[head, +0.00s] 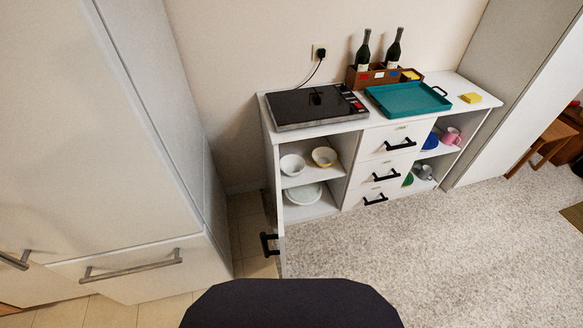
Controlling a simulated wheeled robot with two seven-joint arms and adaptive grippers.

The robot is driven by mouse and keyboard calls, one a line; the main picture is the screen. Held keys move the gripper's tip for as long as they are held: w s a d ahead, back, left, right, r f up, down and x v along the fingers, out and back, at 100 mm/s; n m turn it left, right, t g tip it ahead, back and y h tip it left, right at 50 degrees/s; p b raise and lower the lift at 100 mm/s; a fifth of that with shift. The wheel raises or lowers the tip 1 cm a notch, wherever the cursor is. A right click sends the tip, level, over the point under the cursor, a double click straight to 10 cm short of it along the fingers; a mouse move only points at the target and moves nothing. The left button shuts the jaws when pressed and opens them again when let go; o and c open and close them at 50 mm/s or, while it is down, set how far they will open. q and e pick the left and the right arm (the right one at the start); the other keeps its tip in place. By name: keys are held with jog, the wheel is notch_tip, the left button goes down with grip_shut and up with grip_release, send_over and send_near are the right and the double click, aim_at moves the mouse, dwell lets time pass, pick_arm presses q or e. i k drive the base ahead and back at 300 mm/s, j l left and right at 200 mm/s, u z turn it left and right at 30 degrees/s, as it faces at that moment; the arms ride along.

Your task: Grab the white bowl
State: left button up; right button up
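A white bowl (292,165) stands upright on the upper shelf of the hutch's open left compartment. A yellowish bowl (324,156) stands on the same shelf to its right. A larger pale bowl (304,194) sits in the lower part of that compartment. Neither of my grippers is in the head view.
The hutch door (279,225) with a black handle stands open at the compartment's left side. A hob (315,106), a teal tray (408,100) and two bottles stand on top. Tall cabinets (100,120) rise at left. The carpet (420,260) in front is clear.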

aim_at(293, 165)
jog(key=i+l+u, duration=0.1)
jog(key=l+u, duration=0.15)
jog(key=l, duration=0.45)
jog(key=l+u, duration=0.3)
jog(key=l, duration=0.45)
jog(key=l+u, duration=0.25)
jog(key=l, duration=0.5)
jog(key=k+l+u, duration=0.1)
jog(key=l+u, duration=0.2)
jog(key=l, duration=0.4)
